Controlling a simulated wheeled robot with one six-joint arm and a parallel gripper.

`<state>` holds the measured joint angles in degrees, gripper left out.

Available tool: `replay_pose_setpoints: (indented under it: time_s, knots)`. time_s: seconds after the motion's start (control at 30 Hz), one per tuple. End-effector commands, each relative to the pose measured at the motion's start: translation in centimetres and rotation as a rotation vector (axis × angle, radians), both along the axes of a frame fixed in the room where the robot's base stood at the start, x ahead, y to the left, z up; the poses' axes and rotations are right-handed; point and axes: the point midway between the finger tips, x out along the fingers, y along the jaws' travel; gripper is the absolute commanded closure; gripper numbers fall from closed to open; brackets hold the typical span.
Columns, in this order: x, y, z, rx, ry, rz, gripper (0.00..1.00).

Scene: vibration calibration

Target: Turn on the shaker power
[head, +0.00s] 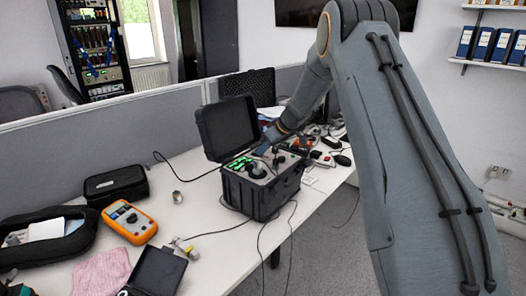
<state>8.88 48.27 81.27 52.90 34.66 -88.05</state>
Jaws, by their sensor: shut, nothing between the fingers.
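The shaker is a black hard case (246,196) standing on the white desk with its lid (228,128) open. Its top panel has bright green parts (240,163), a round black piece (257,171) and a smaller dark upright piece (277,160). I cannot make out the power switch at this size. My arm reaches down from the upper right, and my gripper (264,149) is at the back of the panel, close to the lid's right side. It is shut and holds nothing. Its fingertips are small and dark, and I cannot tell whether they touch the panel.
An orange multimeter (130,221), a black pouch (116,186), an open black bag (45,236), a pink cloth (101,273) and a small open black case (155,271) lie to the left. Cables run over the desk's front edge. Clutter fills the desk behind the shaker, along grey partitions (140,135).

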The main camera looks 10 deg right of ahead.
Motion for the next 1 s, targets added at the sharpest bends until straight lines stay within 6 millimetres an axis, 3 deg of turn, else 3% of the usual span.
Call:
replay_pose_setpoints:
  time_s: [0.37, 0.77, 1.0]
  knots:
    - [0.0, 0.0, 1.5, 0.0, -0.002, 0.0, 1.0]
    - [0.0, 0.0, 1.7, 0.001, -0.001, 0.0, 1.0]
    - [-0.2, -0.1, 4.8, -0.001, -0.004, 0.003, 1.0]
